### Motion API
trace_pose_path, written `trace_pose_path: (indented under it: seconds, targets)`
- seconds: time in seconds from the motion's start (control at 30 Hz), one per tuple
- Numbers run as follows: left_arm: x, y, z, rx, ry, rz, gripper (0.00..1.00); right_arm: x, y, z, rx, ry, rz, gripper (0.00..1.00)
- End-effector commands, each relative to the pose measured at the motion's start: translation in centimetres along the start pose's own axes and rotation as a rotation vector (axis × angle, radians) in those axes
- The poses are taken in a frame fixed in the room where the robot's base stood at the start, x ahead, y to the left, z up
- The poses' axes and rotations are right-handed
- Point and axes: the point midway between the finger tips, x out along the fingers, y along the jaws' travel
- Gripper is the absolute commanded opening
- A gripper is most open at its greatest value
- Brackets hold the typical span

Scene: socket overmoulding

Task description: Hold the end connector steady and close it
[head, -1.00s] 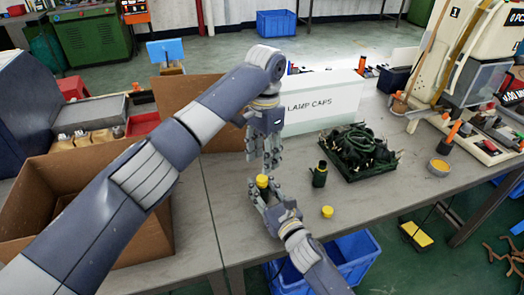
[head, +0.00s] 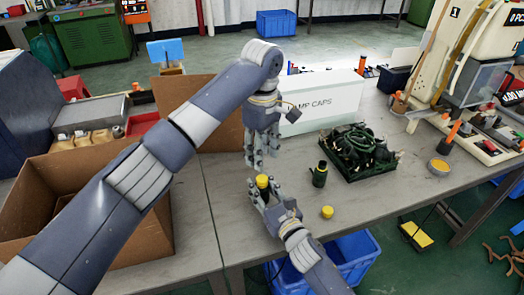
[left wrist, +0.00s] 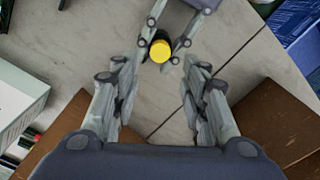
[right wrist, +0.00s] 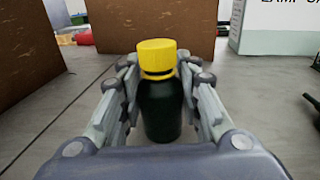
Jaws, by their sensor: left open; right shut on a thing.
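The end connector, a dark green bottle-like body (right wrist: 160,110) with a yellow cap (right wrist: 157,57) on top, stands upright between the fingers of my right gripper (right wrist: 160,98), which is shut on it. In the head view the yellow cap (head: 263,181) shows above my right gripper (head: 266,194). My left gripper (head: 262,162) is open and empty, pointing down just above the cap. In the left wrist view the cap (left wrist: 160,51) lies beyond the open left fingers (left wrist: 157,108), toward the top. Whether the cap is fully seated cannot be told.
Another dark connector (head: 319,174) stands to the right, with a loose yellow cap (head: 327,212) before it. A green crate (head: 365,172) of cables stands behind. A white LAMP CAPS box (head: 345,92) and an open cardboard box (head: 85,205) flank the arms.

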Motion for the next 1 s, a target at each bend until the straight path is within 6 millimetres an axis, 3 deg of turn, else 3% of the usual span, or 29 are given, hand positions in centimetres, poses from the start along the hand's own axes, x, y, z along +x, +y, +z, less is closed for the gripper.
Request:
trace_pose_path:
  seconds: [0.23,0.67,1.0]
  targets:
    - [-0.1,0.0,0.0,-0.179,0.000,0.004,0.41,0.0,0.0,0.0,0.000,0.000,0.000,0.00]
    - [0.1,-0.1,0.0,-0.195,0.000,0.004,0.41,0.0,0.0,0.0,0.000,0.000,0.000,0.00]
    - [4.6,-0.1,-0.1,-0.195,0.000,0.002,0.41,0.0,0.0,0.0,0.000,0.000,0.000,0.00]
